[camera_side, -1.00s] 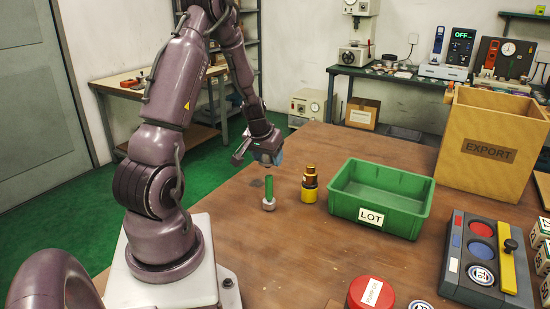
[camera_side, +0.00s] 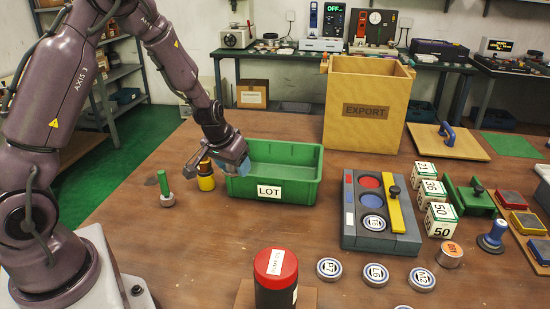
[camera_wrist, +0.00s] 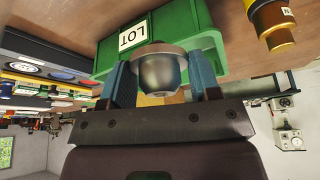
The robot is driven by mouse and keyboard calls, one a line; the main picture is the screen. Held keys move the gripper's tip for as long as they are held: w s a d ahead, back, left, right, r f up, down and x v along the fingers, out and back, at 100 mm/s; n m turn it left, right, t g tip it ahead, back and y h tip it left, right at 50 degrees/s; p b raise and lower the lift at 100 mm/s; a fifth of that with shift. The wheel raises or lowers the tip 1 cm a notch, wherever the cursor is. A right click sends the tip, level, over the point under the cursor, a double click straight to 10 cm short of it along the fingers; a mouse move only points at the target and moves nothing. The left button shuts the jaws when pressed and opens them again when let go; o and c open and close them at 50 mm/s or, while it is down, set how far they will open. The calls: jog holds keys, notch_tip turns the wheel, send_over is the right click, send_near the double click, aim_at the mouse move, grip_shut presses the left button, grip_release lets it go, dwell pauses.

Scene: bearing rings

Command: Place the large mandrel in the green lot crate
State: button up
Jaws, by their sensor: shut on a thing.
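My gripper (camera_side: 236,160) is at the left end of the green lot crate (camera_side: 302,189), near its rim. In the wrist view my gripper's blue fingers (camera_wrist: 162,82) are shut on a grey metal piece with a wide flange, which I take to be the large mandrel (camera_wrist: 160,73). The fingers hide it in the side view. The crate's LOT wall (camera_wrist: 110,52) shows behind the held piece in the wrist view. The visible part of the crate's inside looks empty; I cannot tell the exact height above it.
A yellow, black and gold cylinder (camera_side: 206,180) stands close to the crate's left end. A green-handled piece with a grey base (camera_side: 165,190) stands further left. The export box (camera_side: 365,125) is behind right, a grey tray (camera_side: 381,241) right, a red-lidded can (camera_side: 275,290) in front.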

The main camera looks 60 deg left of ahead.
jog(key=w+d+r+n, duration=0.1)
jog(key=w+d, duration=0.3)
jog(key=d, duration=0.1)
jog(key=w+a+f+n, duration=0.1)
jog(key=w+f, duration=0.1)
jog(key=w, duration=0.2)
jog(key=w+a+f+n, duration=0.1)
jog(key=w+a+f, duration=0.1)
jog(key=w, duration=0.3)
jog(key=w+a+f+n+g+y, duration=0.1)
jog(key=w+a+f, duration=0.1)
jog(key=w+f, duration=0.2)
jog(key=shift+w+a+f, duration=0.15)
jog(key=shift+f, duration=0.1)
jog(key=shift+w+f, duration=0.15)
jog(key=shift+f, duration=1.6)
